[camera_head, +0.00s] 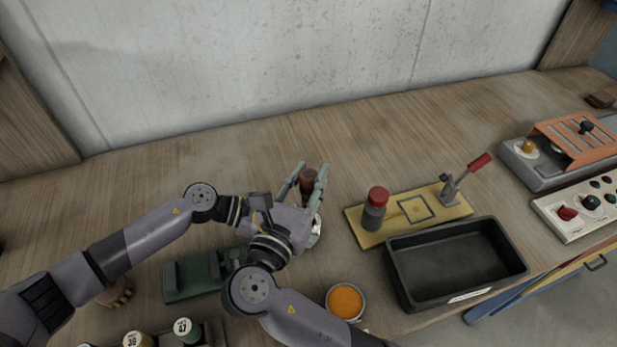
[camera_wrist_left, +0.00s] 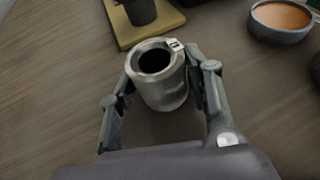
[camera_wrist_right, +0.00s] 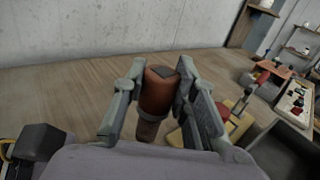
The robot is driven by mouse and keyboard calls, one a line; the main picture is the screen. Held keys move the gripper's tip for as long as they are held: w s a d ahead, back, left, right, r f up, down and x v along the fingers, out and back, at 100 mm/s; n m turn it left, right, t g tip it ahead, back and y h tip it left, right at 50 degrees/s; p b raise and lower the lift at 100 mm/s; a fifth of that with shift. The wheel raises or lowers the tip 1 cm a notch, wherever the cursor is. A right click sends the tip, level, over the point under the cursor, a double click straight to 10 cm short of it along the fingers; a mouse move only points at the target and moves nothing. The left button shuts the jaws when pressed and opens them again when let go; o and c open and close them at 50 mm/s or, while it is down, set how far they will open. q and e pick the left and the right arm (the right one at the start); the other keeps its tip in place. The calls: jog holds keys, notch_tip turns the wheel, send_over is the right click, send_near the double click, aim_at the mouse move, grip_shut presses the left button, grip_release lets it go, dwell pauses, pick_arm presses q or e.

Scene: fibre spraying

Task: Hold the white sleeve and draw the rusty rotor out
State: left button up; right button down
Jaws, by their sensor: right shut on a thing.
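The rusty rotor (camera_head: 308,179), a red-brown cylinder with a dark square end, is between the fingers of my right gripper (camera_head: 308,176). The right wrist view shows the rotor (camera_wrist_right: 158,92) with my right gripper (camera_wrist_right: 165,90) shut on it. The white sleeve (camera_wrist_left: 162,92) is a pale grey ring-shaped body with a dark, empty bore and a small tab on its rim. My left gripper (camera_wrist_left: 160,85) has a finger against each side of it. In the head view the sleeve (camera_head: 316,229) is mostly hidden by my arms, below the rotor. The rotor is clear of the sleeve.
A yellow board (camera_head: 415,209) with a red-capped jar (camera_head: 376,208) and a red-handled lever stands to the right. A black tray (camera_head: 450,296) and an orange-filled bowl (camera_head: 345,301) lie nearer the front. A green fixture (camera_head: 190,279) is at left. The table behind is clear.

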pick_arm(q)
jog(key=o, duration=0.3)
jog(key=shift+o, duration=0.2)
jog(key=v, duration=1.1)
jog(key=shift+a+r, duration=0.3)
jog(key=shift+a, duration=0.2)
